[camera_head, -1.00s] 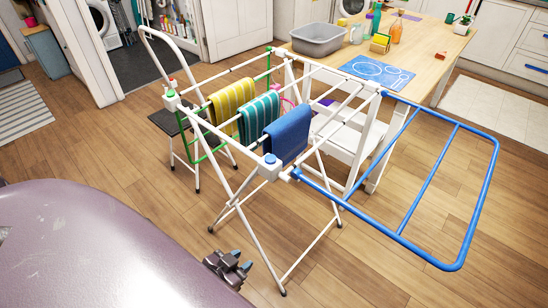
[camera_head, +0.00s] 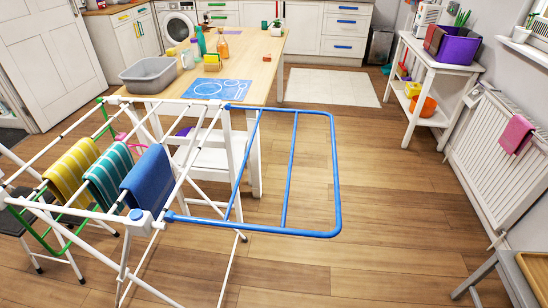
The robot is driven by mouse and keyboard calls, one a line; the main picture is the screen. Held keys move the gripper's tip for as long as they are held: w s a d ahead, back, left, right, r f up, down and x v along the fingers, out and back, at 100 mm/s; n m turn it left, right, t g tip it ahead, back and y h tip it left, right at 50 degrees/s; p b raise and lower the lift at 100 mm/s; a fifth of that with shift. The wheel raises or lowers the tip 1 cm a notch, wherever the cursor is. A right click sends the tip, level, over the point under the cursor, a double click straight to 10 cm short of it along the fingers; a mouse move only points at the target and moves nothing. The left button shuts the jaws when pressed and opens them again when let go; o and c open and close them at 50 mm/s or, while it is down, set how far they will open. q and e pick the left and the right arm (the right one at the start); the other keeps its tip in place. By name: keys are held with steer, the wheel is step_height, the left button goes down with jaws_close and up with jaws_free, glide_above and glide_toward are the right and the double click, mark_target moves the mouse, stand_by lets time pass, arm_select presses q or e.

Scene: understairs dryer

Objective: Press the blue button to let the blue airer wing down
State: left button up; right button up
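The white clothes airer (camera_head: 130,265) stands at the left of the head view, with its near left part cut off by the frame edge. Its blue wing (camera_head: 338,180) sticks out to the right, raised about level with the airer's top. The blue button (camera_head: 137,214) sits on a white corner block at the airer's near right corner, close to the wing's near hinge end. Yellow-striped, teal-striped and blue (camera_head: 150,180) towels hang on the rails. Neither of my grippers shows in this view.
A wooden table (camera_head: 262,60) with a grey tub (camera_head: 147,74) stands behind the airer. A white shelf trolley (camera_head: 424,75) and a radiator (camera_head: 490,150) line the right side. The floor (camera_head: 390,190) right of the wing is clear.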

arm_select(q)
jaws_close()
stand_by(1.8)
